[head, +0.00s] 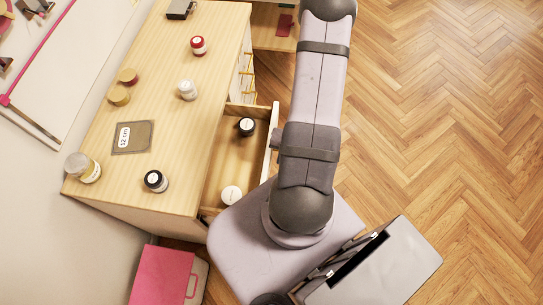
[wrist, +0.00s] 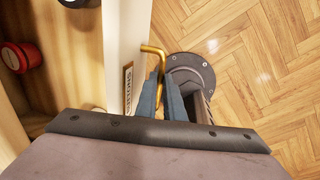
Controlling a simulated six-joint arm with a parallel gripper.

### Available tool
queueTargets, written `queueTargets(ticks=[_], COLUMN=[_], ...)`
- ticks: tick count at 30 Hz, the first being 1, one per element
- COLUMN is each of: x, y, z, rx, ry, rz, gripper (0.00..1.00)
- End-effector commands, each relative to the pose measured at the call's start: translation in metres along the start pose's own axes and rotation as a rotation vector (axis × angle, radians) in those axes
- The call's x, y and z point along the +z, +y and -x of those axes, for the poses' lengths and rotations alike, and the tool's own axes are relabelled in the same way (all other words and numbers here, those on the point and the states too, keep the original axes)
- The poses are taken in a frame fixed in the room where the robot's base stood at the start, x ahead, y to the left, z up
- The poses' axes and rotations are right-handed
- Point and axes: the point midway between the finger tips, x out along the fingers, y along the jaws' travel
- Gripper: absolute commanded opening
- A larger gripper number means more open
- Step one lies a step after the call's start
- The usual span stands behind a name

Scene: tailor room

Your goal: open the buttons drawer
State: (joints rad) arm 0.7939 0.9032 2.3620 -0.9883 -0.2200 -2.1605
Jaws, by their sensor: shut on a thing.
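The buttons drawer stands pulled out from the wooden cabinet, its white front (head: 273,139) well away from the cabinet. In the wrist view the drawer front (wrist: 123,40) carries a label (wrist: 128,88) that reads BUTTONS. A brass handle (wrist: 152,49) sticks out from this front. My gripper (wrist: 166,88) is shut on the handle, with its blue-grey fingers on both sides of the bar. In the head view my arm hides the gripper and the handle.
The cabinet top (head: 190,120) bears several jars and a grey card (head: 133,137). Other drawers with brass handles (head: 247,84) are closed beyond the open one. The floor (head: 440,100) to the right is clear.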

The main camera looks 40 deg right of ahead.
Motion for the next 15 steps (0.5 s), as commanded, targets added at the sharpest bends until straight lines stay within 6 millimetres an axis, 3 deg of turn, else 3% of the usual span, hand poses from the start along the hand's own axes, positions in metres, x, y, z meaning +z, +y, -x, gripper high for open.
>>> queueTargets(ticks=[9, 15], x=[0.003, 0.003], y=[-0.057, -0.078], z=[0.014, 0.017], rx=[0.001, 0.001], ry=[-0.007, -0.006], rz=[-0.007, -0.002], gripper=[0.0, 0.0])
